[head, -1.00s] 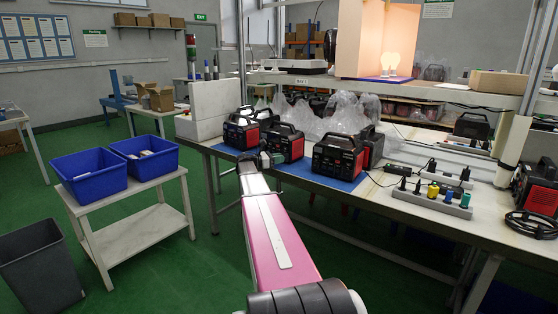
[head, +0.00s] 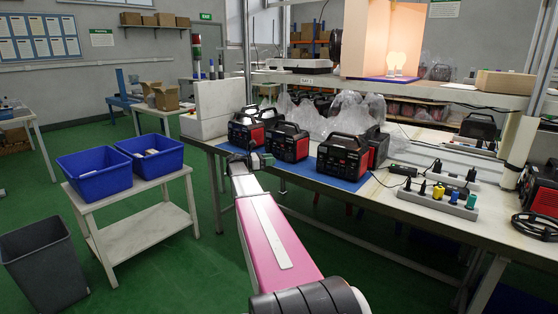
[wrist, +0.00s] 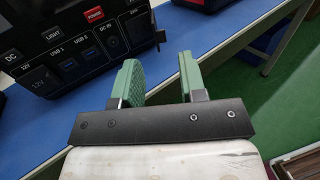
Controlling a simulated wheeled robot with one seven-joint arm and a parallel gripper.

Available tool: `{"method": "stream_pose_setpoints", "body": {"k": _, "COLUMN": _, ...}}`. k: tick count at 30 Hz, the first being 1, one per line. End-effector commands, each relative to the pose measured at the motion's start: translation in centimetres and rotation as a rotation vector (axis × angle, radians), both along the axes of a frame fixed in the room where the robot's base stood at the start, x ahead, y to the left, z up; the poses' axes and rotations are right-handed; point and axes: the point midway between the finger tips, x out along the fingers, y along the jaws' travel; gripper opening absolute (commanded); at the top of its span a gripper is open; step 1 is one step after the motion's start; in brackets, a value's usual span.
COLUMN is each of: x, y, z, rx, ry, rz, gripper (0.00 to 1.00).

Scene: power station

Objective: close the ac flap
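Several black and red power stations stand on the blue mat, including a left one (head: 243,133), a middle one (head: 289,145) and a front right one (head: 342,160). In the wrist view, a power station's front panel (wrist: 75,50) shows at upper left with DC, USB and light markings and a red power button. My gripper (head: 250,163) is at the bench's front edge, before the power stations. Its two green fingers (wrist: 162,78) are open with nothing between them, to the right of the panel and apart from it.
The blue mat (head: 355,183) lies on the bench (head: 415,212). A socket strip (head: 440,205) with coloured plugs sits to the right. A side table (head: 135,230) with blue bins (head: 95,172) and a grey waste bin (head: 43,265) stand left. Green floor between is clear.

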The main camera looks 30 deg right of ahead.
Motion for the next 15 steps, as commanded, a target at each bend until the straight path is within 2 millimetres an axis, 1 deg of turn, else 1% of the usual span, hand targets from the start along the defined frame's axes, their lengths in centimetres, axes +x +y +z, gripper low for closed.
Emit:
{"method": "stream_pose_setpoints", "body": {"k": 1, "x": 0.2, "y": 1.0, "z": 0.0, "rx": 0.000, "ry": 0.000, "rz": 0.001, "gripper": 0.38}}
{"method": "stream_pose_setpoints", "body": {"k": 3, "x": 0.4, "y": 2.0, "z": 0.0, "rx": 0.000, "ry": 0.000, "rz": 0.001, "gripper": 0.38}}
{"method": "stream_pose_setpoints", "body": {"k": 6, "x": 0.6, "y": 3.0, "z": 0.0, "rx": 0.001, "ry": 0.000, "rz": 0.000, "gripper": 0.38}}
{"method": "stream_pose_setpoints", "body": {"k": 10, "x": 0.8, "y": 3.7, "z": 0.0, "rx": 0.001, "ry": 0.000, "rz": -0.001, "gripper": 0.38}}
{"method": "stream_pose_setpoints", "body": {"k": 15, "x": 0.8, "y": 3.9, "z": 0.0, "rx": 0.001, "ry": 0.000, "rz": -0.002, "gripper": 0.38}}
